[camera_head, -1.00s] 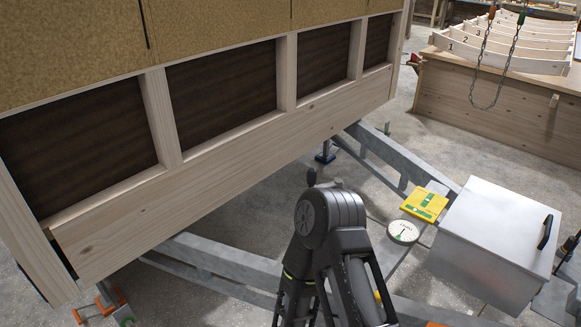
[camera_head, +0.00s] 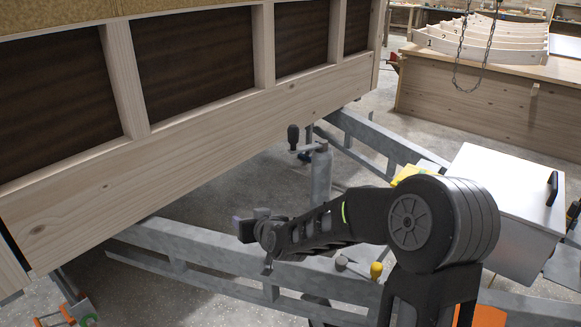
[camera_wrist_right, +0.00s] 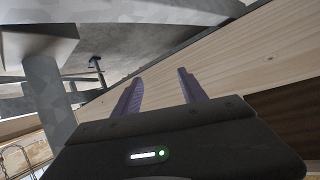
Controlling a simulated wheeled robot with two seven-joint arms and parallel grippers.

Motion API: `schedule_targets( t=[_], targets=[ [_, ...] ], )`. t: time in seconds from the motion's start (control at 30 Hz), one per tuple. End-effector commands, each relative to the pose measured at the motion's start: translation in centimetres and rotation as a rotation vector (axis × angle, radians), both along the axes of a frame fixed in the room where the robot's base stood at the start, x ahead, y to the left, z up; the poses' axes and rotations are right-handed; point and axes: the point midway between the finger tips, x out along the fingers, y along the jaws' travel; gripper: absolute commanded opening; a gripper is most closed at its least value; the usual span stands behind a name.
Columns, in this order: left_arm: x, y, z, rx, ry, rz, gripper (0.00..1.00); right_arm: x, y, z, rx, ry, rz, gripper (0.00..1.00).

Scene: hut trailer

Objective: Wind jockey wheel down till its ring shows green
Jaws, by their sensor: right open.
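The jockey wheel's grey upright tube (camera_head: 321,178) stands by the drawbar in the head view. Its crank arm with a black knob (camera_head: 293,136) points left at the top. Its lower end, wheel and coloured ring cannot be made out. My right gripper (camera_head: 240,226) reaches left in the head view, lower and left of the crank, apart from it. In the right wrist view its two purple fingers (camera_wrist_right: 160,88) are spread with nothing between them. My left gripper is out of view.
The hut's timber wall (camera_head: 200,135) runs along the left and back. Galvanised trailer rails (camera_head: 225,254) cross below my arm. A silver box (camera_head: 500,195) stands right, beside a partly hidden yellow case (camera_head: 408,174). A yellow knob (camera_head: 376,270) sits near my arm.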

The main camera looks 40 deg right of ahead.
Motion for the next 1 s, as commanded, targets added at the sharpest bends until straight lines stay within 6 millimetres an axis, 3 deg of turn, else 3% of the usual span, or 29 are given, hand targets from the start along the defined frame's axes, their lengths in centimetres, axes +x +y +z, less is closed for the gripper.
schedule_targets(
  t=[0.03, 0.1, 0.17, 0.2, 0.27, 0.33, 0.5, 0.83, 1.0],
  targets=[
    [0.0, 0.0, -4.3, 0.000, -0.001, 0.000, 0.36, 0.6, -3.2, 2.0, -0.036, -0.111, -0.050, 0.49],
    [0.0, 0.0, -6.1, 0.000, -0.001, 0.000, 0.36, 0.4, -6.5, 6.7, -0.077, -0.222, -0.103, 0.49],
    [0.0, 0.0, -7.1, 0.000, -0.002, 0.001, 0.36, -0.2, -8.6, 9.8, -0.102, -0.293, -0.140, 0.49],
    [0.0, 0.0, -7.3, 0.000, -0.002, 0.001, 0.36, -0.8, -9.8, 12.2, -0.120, -0.336, -0.162, 0.49],
    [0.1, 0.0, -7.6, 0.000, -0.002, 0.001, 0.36, -1.6, -11.4, 15.0, -0.139, -0.386, -0.191, 0.49],
    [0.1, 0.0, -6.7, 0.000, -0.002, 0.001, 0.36, -1.7, -12.5, 17.3, -0.212, -0.399, -0.199, 0.49],
    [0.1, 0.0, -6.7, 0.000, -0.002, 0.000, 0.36, -2.0, -13.7, 19.2, -0.291, -0.413, -0.210, 0.49],
    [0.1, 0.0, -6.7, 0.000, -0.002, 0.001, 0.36, -1.9, -13.7, 19.1, -0.291, -0.412, -0.209, 0.49],
    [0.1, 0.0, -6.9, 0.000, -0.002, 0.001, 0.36, -0.6, -14.2, 19.0, -0.291, -0.411, -0.208, 0.49]
  ],
)
